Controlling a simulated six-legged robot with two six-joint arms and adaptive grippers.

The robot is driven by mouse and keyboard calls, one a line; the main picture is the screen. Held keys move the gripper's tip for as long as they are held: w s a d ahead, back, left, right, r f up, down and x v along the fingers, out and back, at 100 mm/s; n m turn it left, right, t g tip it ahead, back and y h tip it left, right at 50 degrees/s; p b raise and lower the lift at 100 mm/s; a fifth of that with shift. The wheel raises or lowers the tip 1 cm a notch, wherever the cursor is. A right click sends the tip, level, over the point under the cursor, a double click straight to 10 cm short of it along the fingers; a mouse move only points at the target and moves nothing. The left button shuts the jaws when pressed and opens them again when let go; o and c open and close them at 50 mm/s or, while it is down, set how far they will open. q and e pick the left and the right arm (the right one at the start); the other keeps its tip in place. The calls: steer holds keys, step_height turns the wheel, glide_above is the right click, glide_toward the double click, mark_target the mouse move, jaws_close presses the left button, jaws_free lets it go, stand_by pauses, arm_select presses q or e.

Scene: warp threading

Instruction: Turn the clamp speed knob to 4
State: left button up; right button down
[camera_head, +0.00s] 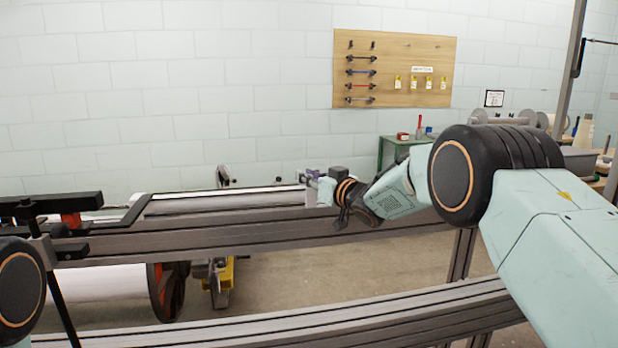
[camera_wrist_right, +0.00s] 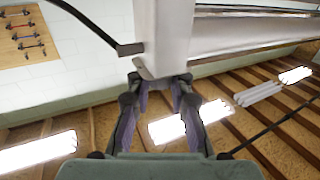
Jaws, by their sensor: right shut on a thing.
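My right gripper (camera_head: 318,180) reaches in from the right to a small pale block (camera_head: 318,195) at the machine's upper rail. In the right wrist view the gripper (camera_wrist_right: 158,88) has its two fingers against the lower end of a pale, box-like part (camera_wrist_right: 165,38). It is shut on this part or on something small at its end; the contact is partly hidden. I cannot make out the clamp speed knob, its scale or a number. Of my left arm only a dark joint shows at the left edge; its gripper is out of view.
A metal rail (camera_head: 270,233) crosses in front, with a lower rail (camera_head: 300,322) nearer me. A black bracket with a red part (camera_head: 70,219) stands at the left. A pegboard (camera_head: 395,69) hangs on the wall, and a green table (camera_head: 390,141) stands behind my right arm.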

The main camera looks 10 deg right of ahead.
steer(key=shift+m+t+h+b, duration=0.7)
steer(key=shift+m+h+b, duration=0.85)
steer(key=shift+h, duration=0.55)
steer(key=c, duration=1.2)
jaws_free()
steer(key=shift+s+d, duration=0.35)
steer(key=shift+s, duration=1.6)
steer(key=shift+s+d, duration=0.4)
steer(key=shift+s, duration=1.6)
steer(key=shift+s+d, duration=0.35)
steer(key=shift+s, duration=1.6)
